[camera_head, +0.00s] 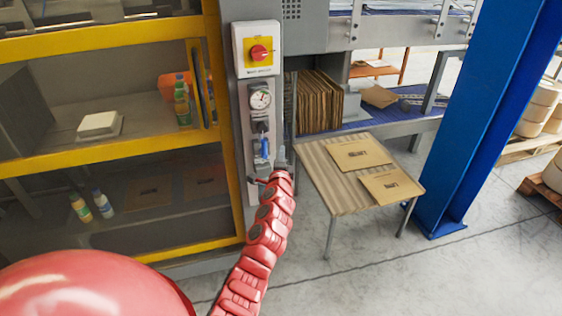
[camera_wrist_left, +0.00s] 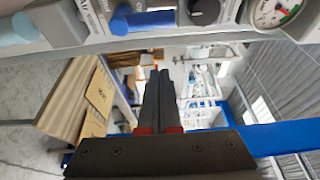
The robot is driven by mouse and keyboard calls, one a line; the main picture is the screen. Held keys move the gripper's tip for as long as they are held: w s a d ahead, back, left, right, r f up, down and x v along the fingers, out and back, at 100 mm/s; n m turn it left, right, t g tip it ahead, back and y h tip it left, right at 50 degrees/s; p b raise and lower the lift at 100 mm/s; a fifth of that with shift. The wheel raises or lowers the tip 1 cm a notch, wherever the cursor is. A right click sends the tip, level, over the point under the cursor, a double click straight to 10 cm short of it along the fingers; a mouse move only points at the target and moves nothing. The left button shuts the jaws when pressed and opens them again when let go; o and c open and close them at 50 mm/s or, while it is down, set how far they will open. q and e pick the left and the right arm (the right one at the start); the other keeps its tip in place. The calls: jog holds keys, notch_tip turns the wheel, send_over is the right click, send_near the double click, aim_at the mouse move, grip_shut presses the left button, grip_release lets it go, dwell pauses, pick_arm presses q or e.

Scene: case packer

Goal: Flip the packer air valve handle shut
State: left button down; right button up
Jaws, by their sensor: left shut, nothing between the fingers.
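The air valve's blue handle (camera_head: 265,147) is on the narrow grey panel below the gauge, lying along the panel's length. It also shows in the left wrist view (camera_wrist_left: 150,20) at the top edge. My left gripper (camera_head: 281,153) is just right of the panel and small in the head view, partly hidden by its own red wrist. In the left wrist view its dark fingers (camera_wrist_left: 160,85) are together with nothing between them. They point past the panel's side, apart from the handle. My right gripper is in neither view.
A round gauge (camera_head: 260,98) and a red rotary switch (camera_head: 260,52) sit above the handle. A yellow-framed cabinet (camera_head: 222,120) stands left. A small table (camera_head: 318,165) with flat cartons stands right, before a blue post (camera_head: 480,120).

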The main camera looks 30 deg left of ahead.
aim_at(263, 147)
pick_arm(q)
jog(key=a, duration=0.2)
jog(key=s+a+p, duration=0.1)
jog(key=shift+a, duration=0.4)
jog(key=shift+s, duration=0.1)
